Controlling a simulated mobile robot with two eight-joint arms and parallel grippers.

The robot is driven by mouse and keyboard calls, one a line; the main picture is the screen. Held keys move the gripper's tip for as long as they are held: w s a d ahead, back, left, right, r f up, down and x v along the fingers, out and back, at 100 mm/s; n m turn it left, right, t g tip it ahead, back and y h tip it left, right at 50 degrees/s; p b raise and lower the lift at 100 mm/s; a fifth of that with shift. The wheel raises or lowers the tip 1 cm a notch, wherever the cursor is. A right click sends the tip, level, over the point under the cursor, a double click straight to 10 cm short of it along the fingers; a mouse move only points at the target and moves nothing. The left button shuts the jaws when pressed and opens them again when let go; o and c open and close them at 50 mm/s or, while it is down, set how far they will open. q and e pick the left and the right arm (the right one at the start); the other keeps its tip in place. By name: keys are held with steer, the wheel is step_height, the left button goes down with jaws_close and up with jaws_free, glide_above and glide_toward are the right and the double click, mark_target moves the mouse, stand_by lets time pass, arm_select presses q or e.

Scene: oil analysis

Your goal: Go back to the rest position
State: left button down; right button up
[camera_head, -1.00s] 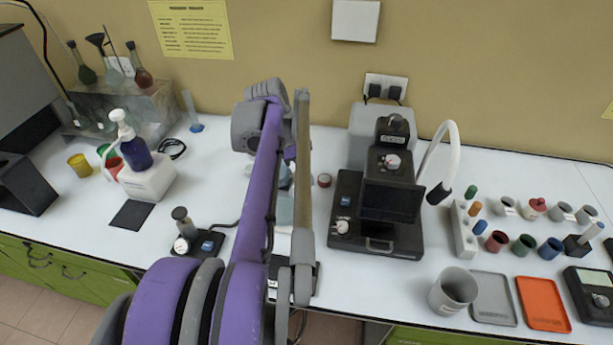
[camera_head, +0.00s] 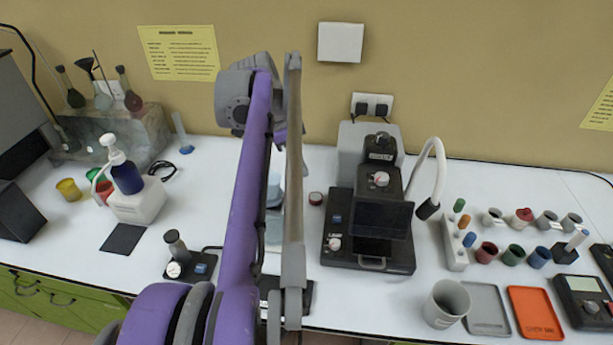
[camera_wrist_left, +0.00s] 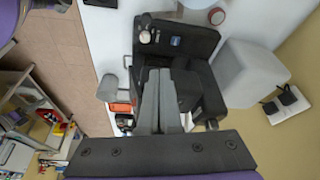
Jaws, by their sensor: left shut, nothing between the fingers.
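My purple left arm (camera_head: 246,190) rises from the bottom of the head view and bends near the wall. Its grey end comes back down to my left gripper (camera_head: 283,318), low in the picture in front of the bench edge. In the left wrist view my left gripper (camera_wrist_left: 158,76) has its long grey fingers together, with nothing between them. Behind the fingers in that view is a black instrument (camera_wrist_left: 190,45); the fingers overlap it in the picture, and contact cannot be told. My right gripper is in neither current view.
The black instrument (camera_head: 367,264) stands right of the arm on the white bench. A grey cup (camera_head: 446,303), grey tray (camera_head: 487,309) and orange tray (camera_head: 535,313) are farther right. A small gauge stand (camera_head: 178,256) and pump bottle (camera_head: 125,175) are left. The arm partly hides items behind it.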

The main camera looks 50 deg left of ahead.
arm_select(q)
steer(key=shift+r, duration=0.3)
steer(key=shift+f, duration=0.1)
stand_by(0.3)
